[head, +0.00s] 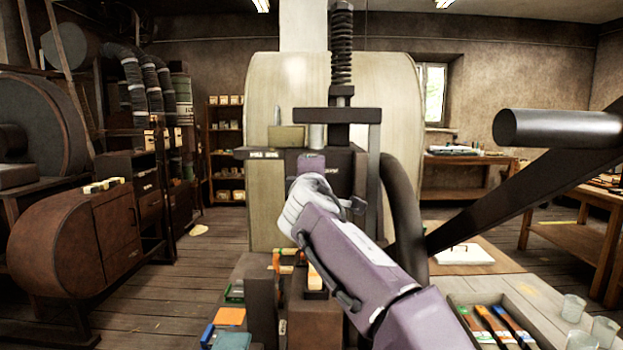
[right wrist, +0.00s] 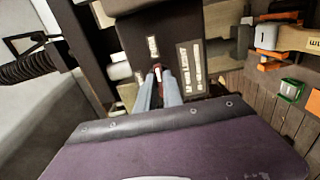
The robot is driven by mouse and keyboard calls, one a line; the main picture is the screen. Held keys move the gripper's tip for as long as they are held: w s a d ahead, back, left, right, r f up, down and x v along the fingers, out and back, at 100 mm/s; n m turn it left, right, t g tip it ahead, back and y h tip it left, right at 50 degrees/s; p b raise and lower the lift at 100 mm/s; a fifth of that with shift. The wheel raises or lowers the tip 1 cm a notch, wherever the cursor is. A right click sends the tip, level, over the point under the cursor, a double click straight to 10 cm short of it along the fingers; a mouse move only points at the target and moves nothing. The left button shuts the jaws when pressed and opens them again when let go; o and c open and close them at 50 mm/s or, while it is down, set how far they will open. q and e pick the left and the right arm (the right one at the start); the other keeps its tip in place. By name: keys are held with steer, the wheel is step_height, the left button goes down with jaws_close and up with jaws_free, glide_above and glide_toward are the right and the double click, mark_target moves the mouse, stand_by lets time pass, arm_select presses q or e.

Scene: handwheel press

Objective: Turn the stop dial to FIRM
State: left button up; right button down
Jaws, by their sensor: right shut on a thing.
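In the right wrist view my right gripper (right wrist: 159,88) reaches to the dark front panel (right wrist: 135,40) of the press. Its two pale fingers are shut on the stop dial (right wrist: 157,72), of which only a small red and white part shows between the fingertips. Small white labels (right wrist: 152,47) sit around the dial, and a larger label plate (right wrist: 190,67) is to its right; their words are too small to read. In the head view my right arm covers the dial and fingertips in front of the press (head: 345,160). My left gripper is in neither view.
A dark bar with a thick round handle (head: 555,128) extends across the right side. The press's spring (head: 341,45) stands above. Below right are a tray (head: 540,330) of coloured pieces and several clear cups (head: 573,308). Coloured boxes (head: 229,316) lie at the lower left.

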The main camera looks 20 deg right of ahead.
steer(key=shift+f, duration=0.25)
steer(key=c, duration=1.8)
jaws_free()
steer(key=shift+c, duration=0.2)
steer(key=o, duration=0.4)
steer(key=shift+r, duration=0.1)
steer(key=shift+c, duration=0.2)
steer(key=shift+s, duration=0.1)
steer(key=b+v, duration=0.2)
steer(key=v, duration=0.7)
steer(key=shift+r, duration=0.1)
